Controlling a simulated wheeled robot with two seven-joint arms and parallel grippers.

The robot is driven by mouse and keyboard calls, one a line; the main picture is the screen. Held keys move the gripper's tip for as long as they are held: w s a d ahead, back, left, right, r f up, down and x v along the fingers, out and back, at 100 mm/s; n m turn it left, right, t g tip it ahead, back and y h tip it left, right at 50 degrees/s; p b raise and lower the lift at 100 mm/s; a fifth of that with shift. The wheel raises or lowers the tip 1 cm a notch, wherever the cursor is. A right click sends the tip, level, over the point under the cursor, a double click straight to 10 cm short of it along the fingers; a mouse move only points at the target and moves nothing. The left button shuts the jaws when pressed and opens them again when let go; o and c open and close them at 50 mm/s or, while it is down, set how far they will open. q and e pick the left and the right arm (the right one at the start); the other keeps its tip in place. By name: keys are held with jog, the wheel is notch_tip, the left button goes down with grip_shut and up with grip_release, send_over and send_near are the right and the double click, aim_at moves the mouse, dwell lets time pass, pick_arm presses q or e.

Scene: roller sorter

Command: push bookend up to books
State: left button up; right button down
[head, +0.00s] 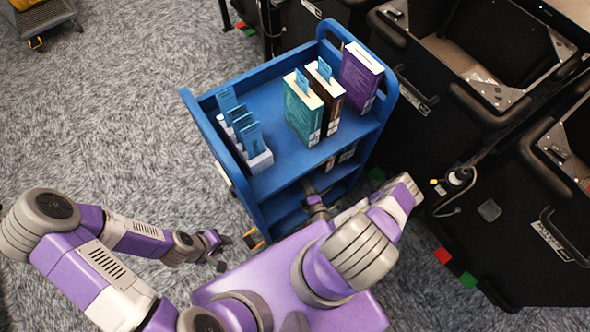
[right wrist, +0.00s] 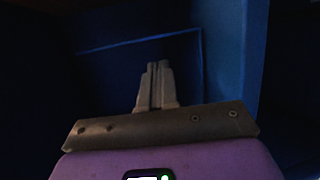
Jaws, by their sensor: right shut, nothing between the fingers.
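My right gripper (head: 311,189) reaches into the lower shelf of the blue cart (head: 270,80), under the top shelf. In the right wrist view its two fingers (right wrist: 156,84) are together and hold nothing. Ahead of them is a dark blue panel with a lighter edge (right wrist: 140,42); I cannot tell whether it is the bookend or part of the cart. A few books (head: 345,154) show partly on the lower shelf, right of the right gripper and mostly hidden by the top shelf. My left gripper (head: 221,252) is open and empty, left of the cart.
On the top shelf stand a teal book (head: 302,112), a dark brown book (head: 328,98) and a purple book (head: 360,76). A white holder with blue cards (head: 258,161) is at its left. Black bins (head: 510,150) stand close on the right. Carpet (head: 110,110) at left is clear.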

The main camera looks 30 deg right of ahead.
jog(key=w, duration=0.2)
jog(key=w+b, duration=0.1)
jog(key=w, duration=0.2)
jog(key=w+b, duration=0.1)
jog(key=w, duration=0.2)
jog(key=shift+w+a+f, duration=0.1)
jog(key=shift+a+f, duration=0.15)
jog(key=shift+a, duration=0.05)
jog(key=shift+f+b, duration=0.5)
jog(key=shift+f, duration=0.15)
jog(key=shift+r, duration=0.2)
dwell(0.3)
jog(key=shift+w+d+b, duration=0.2)
jog(key=shift+d, duration=2)
jog(key=shift+w+d+b, duration=0.15)
jog(key=shift+d+b, duration=0.05)
jog(key=shift+d, duration=2)
jog(key=shift+s+a+r+p, duration=0.1)
jog(key=shift+a+r+p, duration=0.15)
jog(key=shift+a+p, duration=0.45)
jog(key=shift+a+r+p, duration=0.25)
jog(key=shift+a, duration=0.7)
jog(key=shift+s, duration=0.15)
